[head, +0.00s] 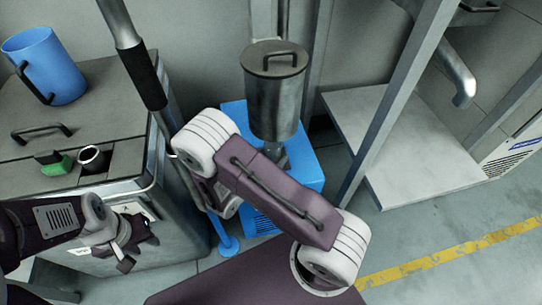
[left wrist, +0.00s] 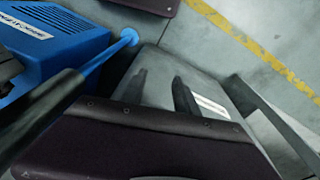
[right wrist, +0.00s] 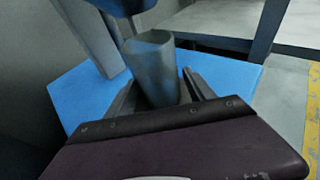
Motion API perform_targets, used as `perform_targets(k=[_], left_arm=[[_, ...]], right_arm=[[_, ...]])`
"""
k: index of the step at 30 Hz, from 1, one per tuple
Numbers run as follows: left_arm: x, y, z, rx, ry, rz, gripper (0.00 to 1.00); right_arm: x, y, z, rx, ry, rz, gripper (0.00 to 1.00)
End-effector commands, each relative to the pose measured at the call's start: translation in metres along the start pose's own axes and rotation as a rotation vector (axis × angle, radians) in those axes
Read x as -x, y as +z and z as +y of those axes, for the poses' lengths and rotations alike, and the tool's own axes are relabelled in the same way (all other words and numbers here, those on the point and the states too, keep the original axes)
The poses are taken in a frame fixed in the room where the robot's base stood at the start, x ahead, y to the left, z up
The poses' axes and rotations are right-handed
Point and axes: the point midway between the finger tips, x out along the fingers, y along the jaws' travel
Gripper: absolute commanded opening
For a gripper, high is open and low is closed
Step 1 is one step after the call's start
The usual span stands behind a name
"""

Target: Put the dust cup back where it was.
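The dust cup appears to be the grey metal cylinder (right wrist: 154,68) in the right wrist view. It stands upright below a lidded metal canister (head: 274,97), its rim a little under the canister's bottom. In the head view only a small part of the cup (head: 279,157) shows under the canister. My left gripper (left wrist: 160,76) is open and empty, in front of the grey cabinet.
A blue box (head: 306,170) stands on the floor under the canister. A blue mug (head: 47,65), a green-and-black part (head: 54,164) and a round opening (head: 94,158) are on the grey cabinet (head: 95,92). A pale platform (head: 410,145) and metal frame posts stand at right.

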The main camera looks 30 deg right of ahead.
Motion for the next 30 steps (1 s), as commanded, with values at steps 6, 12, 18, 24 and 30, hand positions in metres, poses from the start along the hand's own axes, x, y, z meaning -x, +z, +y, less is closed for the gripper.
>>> perform_targets(k=[6, 12, 18, 24, 30], left_arm=[[-0.001, 0.0, 0.0, 0.0, 0.0, 0.0, 0.36], [0.012, -0.001, 0.0, 0.0, 0.0, 0.0, 0.36], [0.031, -0.003, 0.001, 0.0, 0.0, 0.0, 0.36], [0.039, -0.004, 0.001, 0.0, 0.0, 0.0, 0.36], [0.038, -0.004, 0.001, 0.0, 0.0, 0.0, 0.36]], right_arm=[[0.0, -0.002, 0.003, 0.0, 0.009, 0.004, 0.73], [0.005, 0.014, 0.004, -0.001, 0.011, 0.004, 0.73], [0.049, 0.015, 0.004, 0.001, 0.015, 0.003, 0.73], [0.076, 0.013, 0.002, 0.0, 0.009, 0.002, 0.73], [0.079, 0.011, 0.001, 0.0, 0.005, 0.002, 0.73]])
